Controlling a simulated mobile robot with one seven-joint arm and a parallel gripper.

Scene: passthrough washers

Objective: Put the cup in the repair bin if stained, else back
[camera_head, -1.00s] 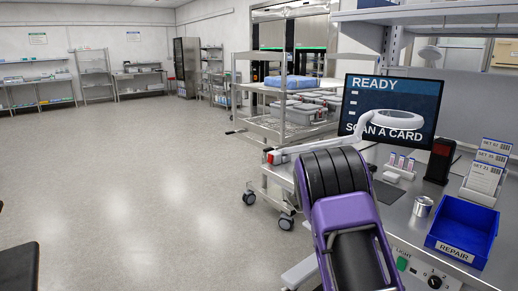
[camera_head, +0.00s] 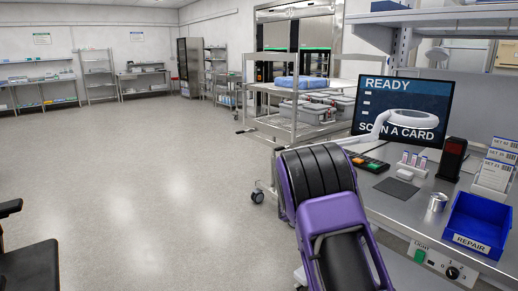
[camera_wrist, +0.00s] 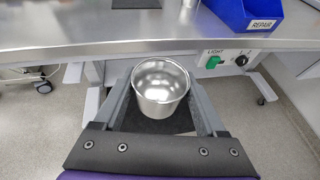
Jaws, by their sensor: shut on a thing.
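My gripper (camera_wrist: 160,72) is shut on a shiny metal cup (camera_wrist: 160,84) in the wrist view, one finger on each side. The cup's open mouth faces the camera; I see bright reflections inside and cannot make out any clear stain. The cup is in front of the bench's front edge, over the floor. In the head view my purple arm hides the gripper and cup. The blue repair bin (camera_head: 481,221), labelled REPAIR, stands at the bench's right front; its corner also shows in the wrist view (camera_wrist: 238,14).
A small metal can (camera_head: 437,202) stands left of the bin on the bench. A ring lamp (camera_head: 411,118) hangs before a screen reading "READY, SCAN A CARD" (camera_head: 380,88). A LIGHT switch and knob (camera_wrist: 241,59) sit on the bench front. A dark chair (camera_head: 28,265) is at lower left.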

